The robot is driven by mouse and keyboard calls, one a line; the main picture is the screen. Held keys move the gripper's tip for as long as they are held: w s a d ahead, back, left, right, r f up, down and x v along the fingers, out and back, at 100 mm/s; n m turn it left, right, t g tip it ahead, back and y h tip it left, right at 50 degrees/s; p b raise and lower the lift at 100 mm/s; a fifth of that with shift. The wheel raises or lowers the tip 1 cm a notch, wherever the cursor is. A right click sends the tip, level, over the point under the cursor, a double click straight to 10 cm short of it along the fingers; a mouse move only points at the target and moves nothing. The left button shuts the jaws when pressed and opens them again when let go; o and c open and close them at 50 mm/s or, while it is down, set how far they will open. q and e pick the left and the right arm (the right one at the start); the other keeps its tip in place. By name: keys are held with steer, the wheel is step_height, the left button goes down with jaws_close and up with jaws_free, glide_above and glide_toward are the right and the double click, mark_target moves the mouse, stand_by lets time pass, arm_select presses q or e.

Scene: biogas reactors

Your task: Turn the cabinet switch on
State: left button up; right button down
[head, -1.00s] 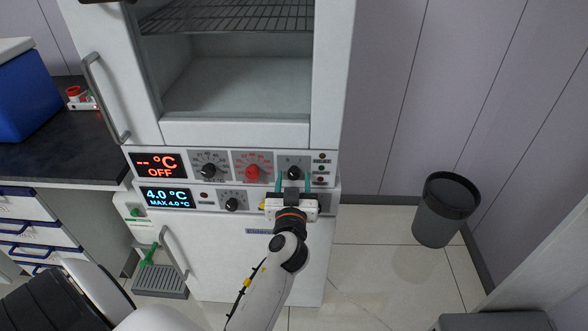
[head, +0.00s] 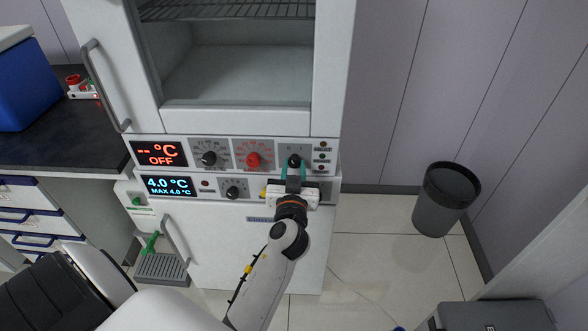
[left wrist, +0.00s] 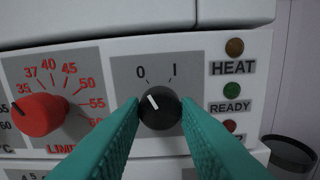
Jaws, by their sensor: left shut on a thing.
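The cabinet switch is a black round knob (head: 294,161) on the right part of the upper control panel. In the left wrist view the knob (left wrist: 160,108) shows a white line pointing up and left, toward the 0 mark rather than the I mark. My left gripper (head: 293,172) reaches up to it, and its teal fingers (left wrist: 160,115) are shut on the knob from both sides. The upper display (head: 159,153) reads "-- °C OFF" in red. My right gripper is not in view.
A red limit knob (head: 253,160) and a black dial (head: 209,158) sit left of the switch. HEAT and READY lamps (left wrist: 231,90) are at its right, looking unlit. The lower display (head: 167,187) reads 4.0 °C. A dark bin (head: 446,199) stands on the floor at right.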

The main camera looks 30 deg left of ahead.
arm_select(q)
steer(key=m, duration=0.5)
steer(key=shift+r+m, duration=0.1)
steer(key=shift+m, duration=0.2)
steer(key=m+p, duration=0.1)
steer(key=m, duration=0.4)
steer(key=shift+m, duration=0.3)
steer(key=o, duration=1)
